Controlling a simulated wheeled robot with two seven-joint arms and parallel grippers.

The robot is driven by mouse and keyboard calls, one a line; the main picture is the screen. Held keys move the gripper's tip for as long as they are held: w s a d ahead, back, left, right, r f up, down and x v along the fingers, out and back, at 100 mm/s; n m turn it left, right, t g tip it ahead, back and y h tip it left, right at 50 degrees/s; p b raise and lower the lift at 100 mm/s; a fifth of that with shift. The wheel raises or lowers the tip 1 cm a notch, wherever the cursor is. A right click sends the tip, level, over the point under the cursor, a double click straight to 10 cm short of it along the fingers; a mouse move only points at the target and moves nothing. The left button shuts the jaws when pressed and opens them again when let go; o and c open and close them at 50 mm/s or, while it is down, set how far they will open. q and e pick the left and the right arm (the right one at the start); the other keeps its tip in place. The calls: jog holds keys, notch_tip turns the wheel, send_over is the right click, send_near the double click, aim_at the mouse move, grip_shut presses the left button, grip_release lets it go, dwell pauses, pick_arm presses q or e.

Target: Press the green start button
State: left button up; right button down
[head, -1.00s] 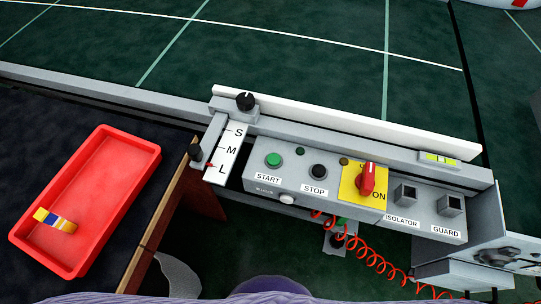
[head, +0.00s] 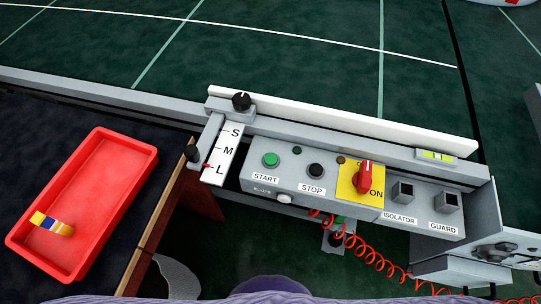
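The green start button (head: 270,160) sits on the grey control box (head: 290,186), above the label START. A black stop button (head: 316,170) is to its right, above the label STOP. A red rotary switch (head: 365,178) on a yellow plate stands further right, by the word ON. Neither of my grippers shows in the head view, so I cannot see whether they are open or shut.
A red tray (head: 82,200) holding a small striped block (head: 52,223) lies on the dark table at left. A black knob (head: 241,101) and an S-M-L scale (head: 222,152) stand left of the box. A red coiled cable (head: 372,256) hangs below.

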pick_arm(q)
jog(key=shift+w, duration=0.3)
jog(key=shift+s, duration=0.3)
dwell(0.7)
